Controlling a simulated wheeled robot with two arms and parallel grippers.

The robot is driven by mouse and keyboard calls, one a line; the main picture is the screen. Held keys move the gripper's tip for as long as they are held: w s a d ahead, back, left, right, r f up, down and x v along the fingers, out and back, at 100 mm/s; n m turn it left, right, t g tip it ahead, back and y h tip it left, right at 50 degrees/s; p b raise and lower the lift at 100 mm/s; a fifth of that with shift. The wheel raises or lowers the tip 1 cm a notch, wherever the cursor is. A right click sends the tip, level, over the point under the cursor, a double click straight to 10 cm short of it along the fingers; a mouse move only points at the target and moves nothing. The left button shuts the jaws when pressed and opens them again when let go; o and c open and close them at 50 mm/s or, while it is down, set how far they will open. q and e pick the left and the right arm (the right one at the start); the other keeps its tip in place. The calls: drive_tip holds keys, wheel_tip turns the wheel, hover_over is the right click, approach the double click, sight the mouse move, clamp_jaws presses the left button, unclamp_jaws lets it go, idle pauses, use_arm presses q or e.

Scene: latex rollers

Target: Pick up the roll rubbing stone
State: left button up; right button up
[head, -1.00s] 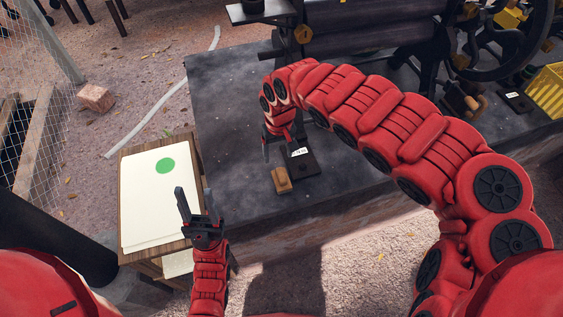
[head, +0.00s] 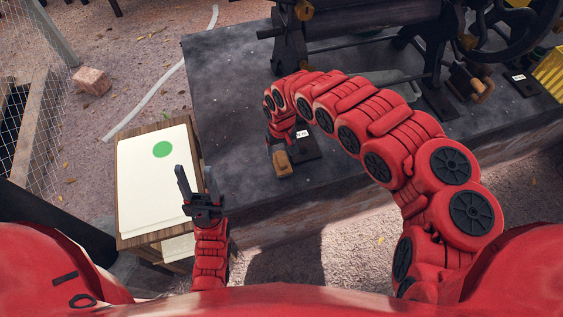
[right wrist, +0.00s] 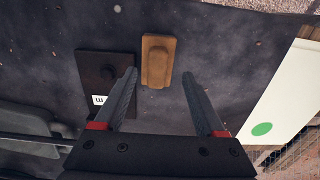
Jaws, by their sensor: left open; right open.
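A small tan-brown block with a raised grip, which looks like the roll rubbing stone (head: 283,166), lies on the dark stone slab near its front edge. It also shows in the right wrist view (right wrist: 158,62). My right gripper (right wrist: 160,75) is open and points at the block; the block lies just ahead of and roughly between its fingertips, and I cannot tell the height gap. In the head view the right arm hides most of that gripper. My left gripper (head: 196,171) is open and empty near the right edge of the white-topped stand.
A black plate with a white label (head: 304,147) lies right beside the block. A roller machine (head: 370,25) stands behind. The wooden stand (head: 128,216) carries a white sheet (head: 150,200) with a green dot. Another tan block (head: 482,89) lies far right.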

sight(281, 157)
drive_tip(key=shift+w+a+f+p, duration=0.1)
drive_tip(key=shift+f+p, duration=0.25)
drive_tip(key=shift+f, duration=0.45)
drive_tip(key=shift+w+f, duration=0.2)
drive_tip(key=shift+f, duration=0.1)
drive_tip(key=shift+w+f+p, duration=0.1)
drive_tip(key=shift+f+p, duration=0.3)
drive_tip(key=shift+f, duration=1.15)
clamp_jaws()
